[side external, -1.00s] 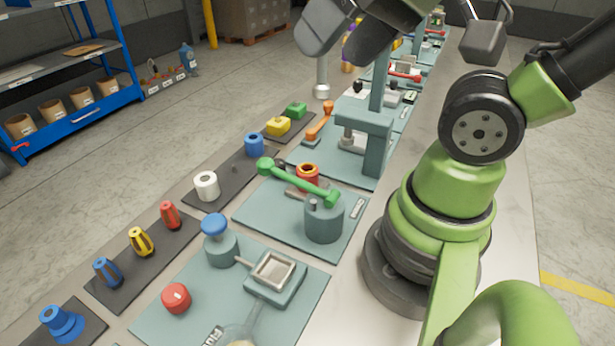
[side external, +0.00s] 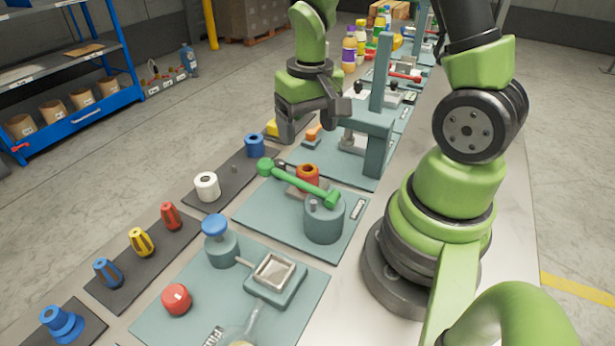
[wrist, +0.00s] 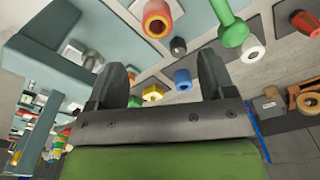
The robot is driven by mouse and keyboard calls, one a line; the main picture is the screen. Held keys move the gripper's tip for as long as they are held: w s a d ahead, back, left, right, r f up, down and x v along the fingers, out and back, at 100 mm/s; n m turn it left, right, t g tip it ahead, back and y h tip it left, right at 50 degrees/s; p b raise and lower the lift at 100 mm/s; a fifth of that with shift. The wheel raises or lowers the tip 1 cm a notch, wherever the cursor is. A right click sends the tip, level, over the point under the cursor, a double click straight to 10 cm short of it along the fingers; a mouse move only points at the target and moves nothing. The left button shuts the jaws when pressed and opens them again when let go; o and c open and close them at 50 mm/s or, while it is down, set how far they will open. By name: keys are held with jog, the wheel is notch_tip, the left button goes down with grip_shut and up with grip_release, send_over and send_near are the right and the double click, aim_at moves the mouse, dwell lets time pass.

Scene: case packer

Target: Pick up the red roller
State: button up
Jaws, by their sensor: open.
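The red roller (side external: 307,172), a short hollow orange-red cylinder, sits in the fixture on the middle teal plate in the side external view, under or beside the green lever (side external: 300,182). It also shows at the top of the wrist view (wrist: 157,18), beyond the fingertips. My gripper (side external: 314,112) is open and empty, above and behind the roller in the side external view, over the far mat and plate. Both fingers show in the wrist view (wrist: 163,62), with nothing held between them.
A white roller (side external: 206,186) and a blue roller (side external: 254,145) stand on a dark mat left of the fixture. A teal upright post (side external: 378,120) stands right of my gripper. A red knob (side external: 176,298) and blue-capped plunger (side external: 215,226) are nearer the camera.

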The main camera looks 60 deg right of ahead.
aim_at(307, 175)
jog(key=shift+w+d+f, duration=0.1)
jog(key=shift+f, duration=2.85)
jog(key=shift+d+f, duration=0.1)
jog(key=shift+f, duration=2.8)
jog(key=c, duration=1.1)
